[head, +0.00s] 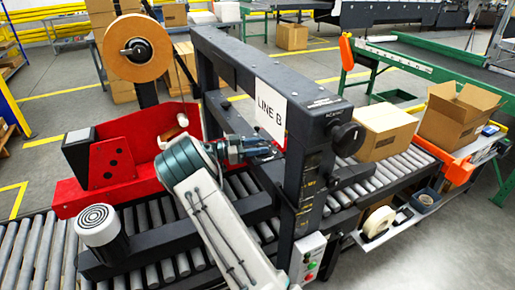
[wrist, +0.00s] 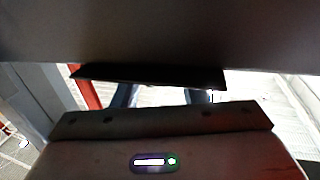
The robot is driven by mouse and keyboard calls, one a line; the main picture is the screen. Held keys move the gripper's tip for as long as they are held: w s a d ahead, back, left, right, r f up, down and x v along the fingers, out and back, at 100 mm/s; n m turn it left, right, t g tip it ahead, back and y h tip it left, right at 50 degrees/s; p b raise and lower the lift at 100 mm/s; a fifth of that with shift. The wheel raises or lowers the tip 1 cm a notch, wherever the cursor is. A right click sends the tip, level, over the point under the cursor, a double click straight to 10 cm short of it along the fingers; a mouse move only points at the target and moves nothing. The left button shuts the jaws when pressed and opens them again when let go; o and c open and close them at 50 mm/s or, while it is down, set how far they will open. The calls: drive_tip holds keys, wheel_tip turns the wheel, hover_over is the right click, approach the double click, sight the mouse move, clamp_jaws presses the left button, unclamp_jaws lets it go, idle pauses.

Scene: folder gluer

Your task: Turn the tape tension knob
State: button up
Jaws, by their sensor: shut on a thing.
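My gripper (head: 266,150) reaches in from the left to the inner side of the machine's dark upright frame (head: 305,165), which carries a "LINE B" sign. Its jaws are closed around a small dark part there, taken to be the tape tension knob; the fingers and the frame mostly hide it. In the wrist view my gripper (wrist: 160,95) shows as two dark finger edges, above and below a narrow bright gap; no knob shape is clear there. A separate round black knob (head: 348,138) sits on the frame's outer face, apart from my gripper.
A tape roll (head: 137,47) stands above the red tape unit (head: 120,160) at left. Roller conveyor (head: 160,270) runs below my arm. A closed carton (head: 385,130) and an open carton (head: 458,115) stand at right. A button box (head: 307,258) hangs low on the frame.

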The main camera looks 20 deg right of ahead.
drive_tip(key=shift+r, duration=0.1)
drive_tip(key=o, duration=0.9)
drive_tip(key=shift+o, duration=0.2)
drive_tip(key=shift+a, duration=0.1)
drive_tip(key=shift+w+a, duration=0.15)
drive_tip(key=shift+a, duration=0.1)
drive_tip(key=b+v, duration=0.3)
drive_tip(key=v, duration=1)
